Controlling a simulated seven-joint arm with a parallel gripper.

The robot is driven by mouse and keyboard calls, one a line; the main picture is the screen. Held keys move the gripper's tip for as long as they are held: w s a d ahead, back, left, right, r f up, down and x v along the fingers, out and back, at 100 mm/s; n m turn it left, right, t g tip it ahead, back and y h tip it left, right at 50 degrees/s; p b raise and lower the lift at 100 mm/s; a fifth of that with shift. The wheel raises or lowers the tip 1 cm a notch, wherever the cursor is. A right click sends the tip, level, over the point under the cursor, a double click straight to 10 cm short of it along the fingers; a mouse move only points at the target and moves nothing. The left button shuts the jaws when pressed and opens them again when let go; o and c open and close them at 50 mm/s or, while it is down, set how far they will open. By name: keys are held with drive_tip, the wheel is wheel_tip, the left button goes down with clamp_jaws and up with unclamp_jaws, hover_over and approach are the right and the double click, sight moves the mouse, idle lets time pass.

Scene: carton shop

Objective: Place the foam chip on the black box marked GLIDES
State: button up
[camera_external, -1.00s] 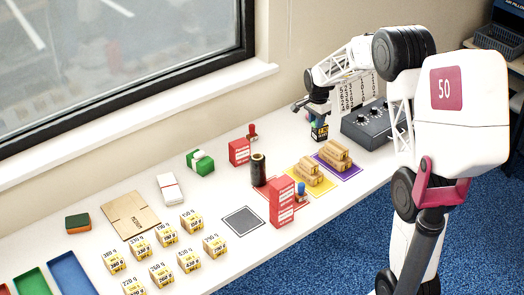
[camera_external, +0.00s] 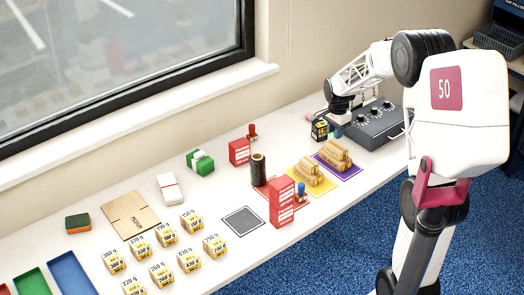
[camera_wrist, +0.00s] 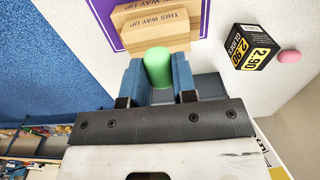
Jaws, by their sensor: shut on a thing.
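My gripper (camera_wrist: 157,78) is shut on a green rounded foam chip (camera_wrist: 158,62), whose top stands out between the blue fingers in the wrist view. In the external view my gripper (camera_external: 337,128) is low, just right of the black box (camera_external: 319,130). The black box marked GLIDES (camera_wrist: 249,47) stands on the white table to the right of the fingers in the wrist view, with a yellow price label on its side. The chip is apart from the box. Its lower part is hidden by the fingers.
A grey control box with knobs (camera_external: 374,124) stands close to the right of my gripper. Tan cartons on a purple mat (camera_external: 352,171) lie in front. A pink piece (camera_wrist: 289,57) lies beside the black box. Red boxes and a dark cylinder (camera_external: 258,170) stand further left.

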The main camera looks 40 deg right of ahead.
hover_over(320, 124)
drive_tip(key=shift+w+d+f, duration=0.1)
drive_tip(key=shift+f, duration=0.65)
idle(0.3)
drive_tip(key=shift+f, duration=0.1)
drive_tip(key=shift+f, duration=1.65)
drive_tip(key=shift+f, duration=0.15)
drive_tip(key=o, duration=0.9)
